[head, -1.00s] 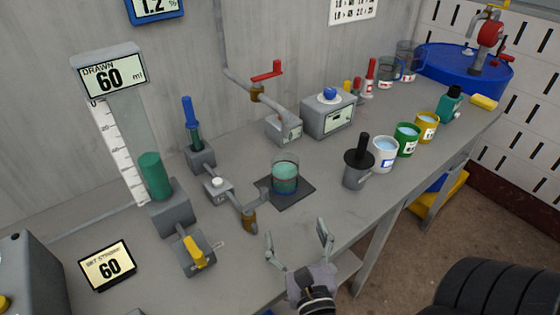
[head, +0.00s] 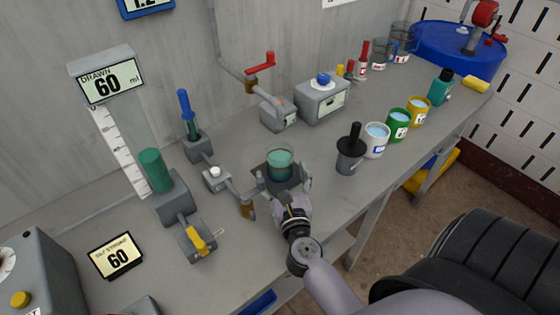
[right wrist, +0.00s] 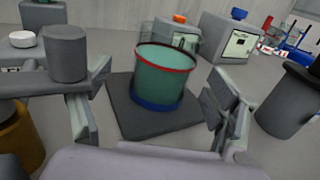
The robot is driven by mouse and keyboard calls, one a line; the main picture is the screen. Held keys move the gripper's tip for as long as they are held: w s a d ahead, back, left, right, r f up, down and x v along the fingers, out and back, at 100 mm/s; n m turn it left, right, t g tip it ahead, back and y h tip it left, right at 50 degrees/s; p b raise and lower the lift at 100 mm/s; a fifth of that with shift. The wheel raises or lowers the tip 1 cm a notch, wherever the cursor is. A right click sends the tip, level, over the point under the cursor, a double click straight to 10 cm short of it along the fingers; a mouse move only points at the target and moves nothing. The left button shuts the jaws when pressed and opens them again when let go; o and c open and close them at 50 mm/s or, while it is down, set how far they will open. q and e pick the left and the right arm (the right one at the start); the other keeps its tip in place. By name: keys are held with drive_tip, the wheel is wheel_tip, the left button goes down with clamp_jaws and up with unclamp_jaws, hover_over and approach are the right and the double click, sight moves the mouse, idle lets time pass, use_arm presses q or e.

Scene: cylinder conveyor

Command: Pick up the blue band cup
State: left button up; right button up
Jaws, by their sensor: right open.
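The blue band cup (head: 280,166) is a clear cup of green liquid, upright on a dark square pad (head: 291,184) on the bench. In the right wrist view the cup (right wrist: 164,80) shows a red ring near its rim and a blue band at its base. My right gripper (head: 285,184) is open at the front of the cup. In the right wrist view its fingers (right wrist: 157,120) stand apart on the left and right, with the cup ahead between them and visible gaps on both sides. My left gripper is not in view.
A brown-ended spout (head: 247,208) stands just left of the pad. A grey pot with a black handle (head: 350,158) is to the right, then white, green and yellow cans (head: 398,126). Grey boxes (head: 322,102) stand behind. Bare bench lies between pad and pot.

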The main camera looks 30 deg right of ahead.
sight(277, 151)
drive_tip(key=x, duration=0.2)
drive_tip(key=p+x, duration=0.1)
drive_tip(key=x, duration=0.1)
drive_tip(key=shift+w+d, duration=0.15)
drive_tip(key=shift+d, duration=0.15)
drive_tip(key=shift+w+d, duration=0.15)
drive_tip(key=shift+w, duration=0.2)
drive_tip(key=shift+s, duration=0.1)
drive_tip(key=c, duration=1.3)
drive_tip(key=shift+c, duration=0.5)
drive_tip(key=shift+r, duration=0.1)
